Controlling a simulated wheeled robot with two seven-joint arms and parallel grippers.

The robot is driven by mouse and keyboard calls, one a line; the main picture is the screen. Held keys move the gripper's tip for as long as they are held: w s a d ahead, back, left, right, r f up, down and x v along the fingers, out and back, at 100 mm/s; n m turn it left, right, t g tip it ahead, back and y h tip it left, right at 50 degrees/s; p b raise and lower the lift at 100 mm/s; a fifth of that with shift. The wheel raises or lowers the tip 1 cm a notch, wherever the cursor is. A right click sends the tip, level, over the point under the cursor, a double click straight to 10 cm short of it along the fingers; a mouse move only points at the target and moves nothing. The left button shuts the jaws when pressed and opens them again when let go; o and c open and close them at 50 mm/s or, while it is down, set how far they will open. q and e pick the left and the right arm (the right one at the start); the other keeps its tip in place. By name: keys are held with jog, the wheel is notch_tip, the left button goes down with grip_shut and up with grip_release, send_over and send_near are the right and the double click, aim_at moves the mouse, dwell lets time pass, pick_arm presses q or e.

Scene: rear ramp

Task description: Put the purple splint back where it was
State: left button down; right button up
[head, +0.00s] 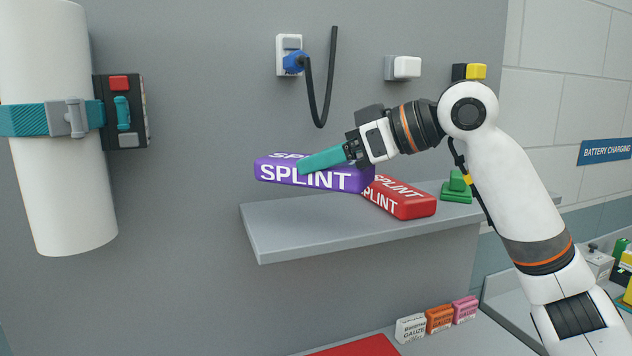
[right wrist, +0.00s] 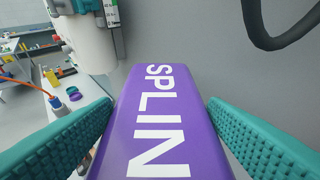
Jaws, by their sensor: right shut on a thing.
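The purple splint (head: 270,172) is a long box with white SPLINT lettering. My right gripper (head: 312,165) is shut on it, its teal fingers on either side. In the right wrist view the purple splint (right wrist: 160,118) lies lengthwise between the fingers (right wrist: 160,125). In the head view it appears above the left part of the grey shelf (head: 270,235); I cannot tell whether it touches the shelf. A red splint (head: 405,203) lies on the shelf just right of it, partly hidden behind the purple one. My left gripper is not in view.
A green object (head: 457,190) stands at the shelf's right end. A black cable (head: 328,100) hangs from a wall socket above. A white cylinder (head: 58,190) with a teal strap is at left. Small boxes (head: 438,320) sit below. The shelf's left front is bare.

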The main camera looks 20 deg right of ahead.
jog(key=w, duration=0.2)
jog(key=w+p, duration=0.1)
jog(key=shift+w+r, duration=0.2)
jog(key=shift+w, duration=0.2)
jog(key=f, duration=0.2)
jog(key=shift+w+f, duration=0.3)
jog(key=shift+w, duration=0.05)
jog(key=shift+f, duration=0.55)
notch_tip(320, 180, down, 3)
jog(key=shift+f+p, duration=0.1)
jog(key=shift+p, duration=0.45)
jog(key=shift+w+f, duration=0.1)
jog(key=shift+f, duration=0.05)
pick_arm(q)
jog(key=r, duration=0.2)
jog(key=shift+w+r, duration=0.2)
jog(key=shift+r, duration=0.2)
pick_arm(e)
jog(key=shift+f, duration=0.1)
jog(key=shift+f, duration=0.1)
jog(key=o, duration=1)
